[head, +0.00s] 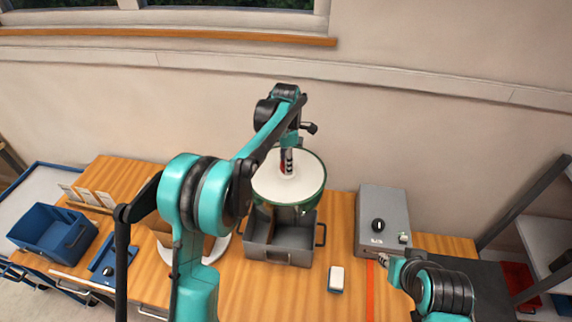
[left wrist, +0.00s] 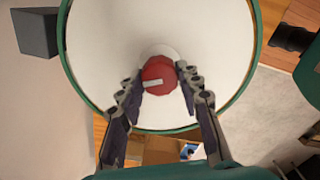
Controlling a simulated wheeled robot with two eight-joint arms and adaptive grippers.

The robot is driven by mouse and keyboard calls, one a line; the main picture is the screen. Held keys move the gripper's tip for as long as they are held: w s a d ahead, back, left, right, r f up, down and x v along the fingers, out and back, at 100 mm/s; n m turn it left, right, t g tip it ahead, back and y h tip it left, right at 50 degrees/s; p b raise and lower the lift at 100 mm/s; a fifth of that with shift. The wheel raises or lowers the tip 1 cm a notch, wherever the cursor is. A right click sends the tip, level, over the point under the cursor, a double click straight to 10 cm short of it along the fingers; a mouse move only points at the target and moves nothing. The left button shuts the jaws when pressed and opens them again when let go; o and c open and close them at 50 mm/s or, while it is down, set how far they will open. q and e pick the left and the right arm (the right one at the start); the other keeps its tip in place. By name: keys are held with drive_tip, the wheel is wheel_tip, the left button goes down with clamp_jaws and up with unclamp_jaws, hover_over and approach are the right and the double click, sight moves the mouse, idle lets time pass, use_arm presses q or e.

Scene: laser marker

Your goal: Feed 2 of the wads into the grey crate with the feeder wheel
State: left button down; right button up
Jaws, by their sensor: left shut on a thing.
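The feeder wheel (head: 305,180), a white disc with a green rim, stands above the grey crate (head: 290,255) at mid-table. The wheel's red knob (left wrist: 158,76) is at its centre in the left wrist view. My left gripper (left wrist: 160,80) is shut on the red knob, one finger on each side; it also shows over the wheel in the head view (head: 287,163). The wheel hides part of the crate's inside. I cannot make out any wads. My right arm is at the lower right; its fingers are too unclear to judge.
A grey box with a black knob (head: 384,222) stands right of the crate. A small white and blue block (head: 336,279) lies in front. A blue bin (head: 52,236) is at the left. A red strip (head: 370,292) marks the table; bare wood lies around it.

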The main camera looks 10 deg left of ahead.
use_arm(q)
drive_tip(key=shift+n, duration=0.7)
drive_tip(key=c, duration=1)
unclamp_jaws()
wheel_tip(320, 180, up, 12)
drive_tip(key=shift+r, duration=0.1)
